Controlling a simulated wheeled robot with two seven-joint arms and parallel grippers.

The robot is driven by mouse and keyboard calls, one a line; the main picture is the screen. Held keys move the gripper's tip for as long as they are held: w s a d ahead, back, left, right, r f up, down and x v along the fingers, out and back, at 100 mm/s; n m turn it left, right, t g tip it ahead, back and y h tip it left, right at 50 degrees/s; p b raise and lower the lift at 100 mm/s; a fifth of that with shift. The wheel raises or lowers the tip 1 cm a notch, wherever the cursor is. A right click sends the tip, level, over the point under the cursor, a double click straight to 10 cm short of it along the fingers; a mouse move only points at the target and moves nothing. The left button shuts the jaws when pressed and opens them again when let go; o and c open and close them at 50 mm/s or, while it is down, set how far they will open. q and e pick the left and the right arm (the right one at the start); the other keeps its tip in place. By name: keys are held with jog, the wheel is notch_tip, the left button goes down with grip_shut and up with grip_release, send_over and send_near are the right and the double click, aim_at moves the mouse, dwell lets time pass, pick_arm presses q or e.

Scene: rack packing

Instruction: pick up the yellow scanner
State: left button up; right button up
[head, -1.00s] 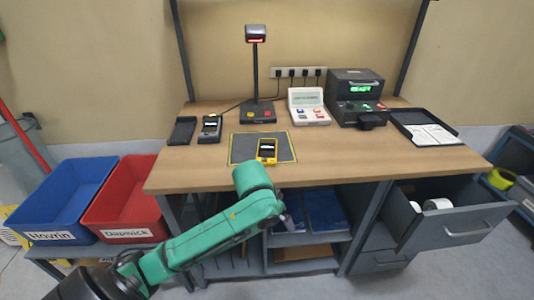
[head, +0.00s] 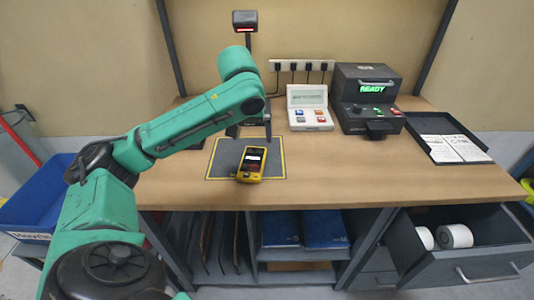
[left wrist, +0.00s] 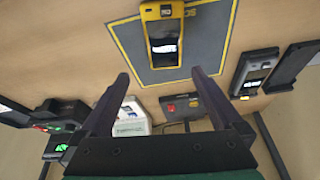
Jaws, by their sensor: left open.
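The yellow scanner (head: 251,165) lies flat on a grey mat with a yellow border (head: 275,160) on the workbench. My left gripper (head: 249,138) hangs above the bench, just behind the scanner in the head view, with its fingers pointing down. It is open and empty. In the left wrist view the scanner (left wrist: 163,28) shows at the top, beyond the spread fingertips (left wrist: 160,75) and not between them. Its screen faces up. My right gripper is not in view.
A dark handheld device (left wrist: 255,70) lies beside the mat. A white button box (head: 308,108) and a dark machine reading READY (head: 367,98) stand at the back. A black tray with papers (head: 450,148) is at right, above an open drawer (head: 465,245). The bench front is clear.

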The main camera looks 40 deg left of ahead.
pick_arm(q)
send_near(252, 161)
jog(key=shift+a+f, duration=0.15)
jog(key=shift+f, duration=0.75)
jog(key=p+x, duration=0.1)
jog(key=x, duration=0.5)
jog(key=shift+w+f, duration=0.3)
jog(key=shift+f, duration=0.1)
jog(key=shift+w, duration=0.1)
jog(key=c, duration=1.3)
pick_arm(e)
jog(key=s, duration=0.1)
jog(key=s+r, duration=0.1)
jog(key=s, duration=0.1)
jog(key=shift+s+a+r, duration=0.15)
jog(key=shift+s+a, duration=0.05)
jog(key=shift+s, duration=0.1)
